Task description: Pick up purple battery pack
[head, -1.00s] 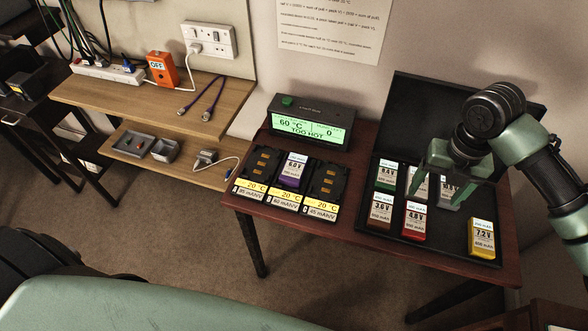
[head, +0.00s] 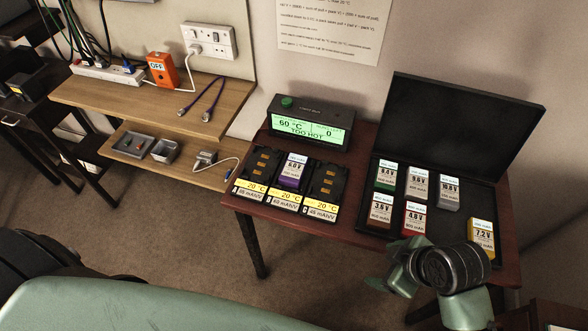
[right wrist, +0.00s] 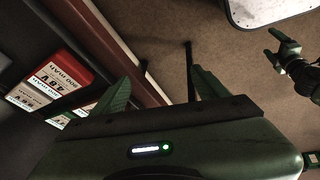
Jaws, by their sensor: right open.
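The purple battery pack (head: 292,173) sits upright in the middle slot of the charging row on the red-brown table. It has a white label on top that seems to read 6.0 V. My right gripper (head: 388,266) is open and empty in front of the table's front edge, to the right of and nearer than the purple pack. Its two green fingers stand apart in the right wrist view (right wrist: 160,88). The purple pack does not show there. What looks like my left gripper (right wrist: 284,48) is small at the right of that view; its jaw state is unclear.
Empty black slots (head: 262,170) and (head: 327,180) flank the purple pack. A display box (head: 310,125) behind reads 60 °C, TOO HOT. An open black case (head: 450,125) holds several other packs, including a yellow one (head: 481,238) and a red one (head: 414,220).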

